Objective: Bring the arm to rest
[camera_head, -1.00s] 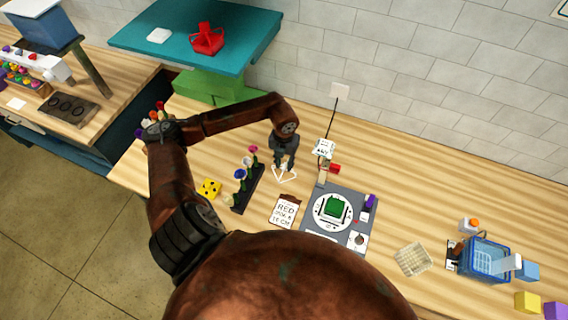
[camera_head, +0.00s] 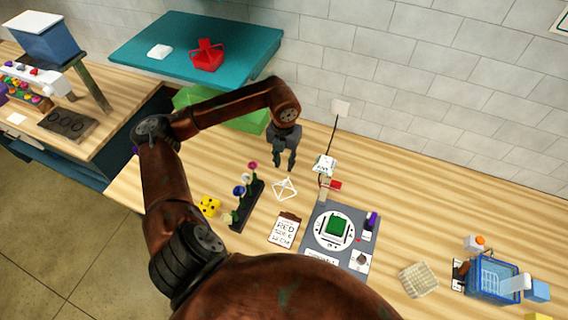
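My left arm comes in from the left and bends over the table. Its gripper (camera_head: 284,162) hangs pointing down above the wooden table (camera_head: 390,185), near the back. Its two fingers look apart with nothing between them. A small white wire pyramid (camera_head: 285,188) stands on the table just below and in front of the fingers, apart from them. My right gripper does not show.
A dark rack of flowers (camera_head: 246,205) and a yellow block (camera_head: 208,206) lie left of the pyramid. A sign card (camera_head: 285,230), a grey station with a green block (camera_head: 336,227), a mesh basket (camera_head: 418,280) and a blue basket (camera_head: 492,277) lie to the right.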

